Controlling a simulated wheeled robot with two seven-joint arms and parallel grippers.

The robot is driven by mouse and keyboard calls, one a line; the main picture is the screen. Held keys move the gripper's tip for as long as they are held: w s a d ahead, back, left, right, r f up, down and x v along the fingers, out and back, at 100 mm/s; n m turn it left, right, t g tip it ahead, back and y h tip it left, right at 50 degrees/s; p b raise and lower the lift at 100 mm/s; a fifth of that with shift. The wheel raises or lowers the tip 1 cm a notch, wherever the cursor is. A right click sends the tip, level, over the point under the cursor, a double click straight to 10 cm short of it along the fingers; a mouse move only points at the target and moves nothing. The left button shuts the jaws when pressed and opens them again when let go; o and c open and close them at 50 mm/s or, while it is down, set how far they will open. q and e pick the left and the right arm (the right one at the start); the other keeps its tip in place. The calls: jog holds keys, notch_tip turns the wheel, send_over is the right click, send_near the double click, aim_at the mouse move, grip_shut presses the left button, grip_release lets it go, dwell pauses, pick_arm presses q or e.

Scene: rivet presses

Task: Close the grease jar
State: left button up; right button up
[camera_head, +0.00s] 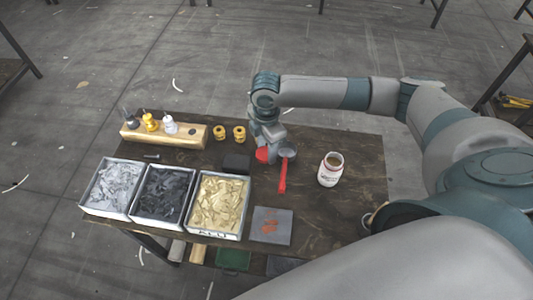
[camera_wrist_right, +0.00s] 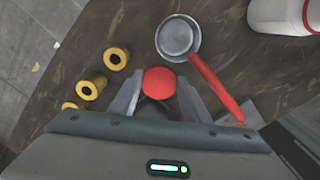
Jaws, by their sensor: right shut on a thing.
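My right gripper (camera_wrist_right: 158,92) is shut on a round red lid (camera_wrist_right: 159,81), which also shows in the head view (camera_head: 262,155). The gripper is left of the jar and apart from it. Whether the lid touches the table is unclear. My left gripper is not in view.
A red-handled tool (camera_head: 283,176) with a round metal head lies between gripper and jar. Three trays (camera_head: 219,235) fill the table's left front. A grey plate (camera_head: 271,226) lies at the front. Yellow rings (camera_head: 239,133) and a wooden rack (camera_head: 190,137) stand behind.

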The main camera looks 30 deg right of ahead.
jog(key=s+d+r+b, duration=0.2)
jog(key=d+r+b, duration=0.1)
jog(key=d+r, duration=0.5)
jog(key=d, duration=0.3)
jog(key=shift+d+r+b, duration=0.15)
jog(key=shift+d+b, duration=0.1)
jog(key=shift+b, duration=0.15)
jog(key=shift+a, duration=0.1)
jog(key=s+a+r+m, duration=0.2)
jog(key=a+r+m, duration=0.1)
jog(key=a+m, duration=0.5)
jog(key=s+a+r+m, duration=0.2)
jog(key=a+r+m, duration=0.2)
jog(key=a+m, duration=0.5)
jog(key=shift+s+m, duration=0.3)
jog(key=shift+m, duration=0.3)
jog(key=shift+d, duration=0.1)
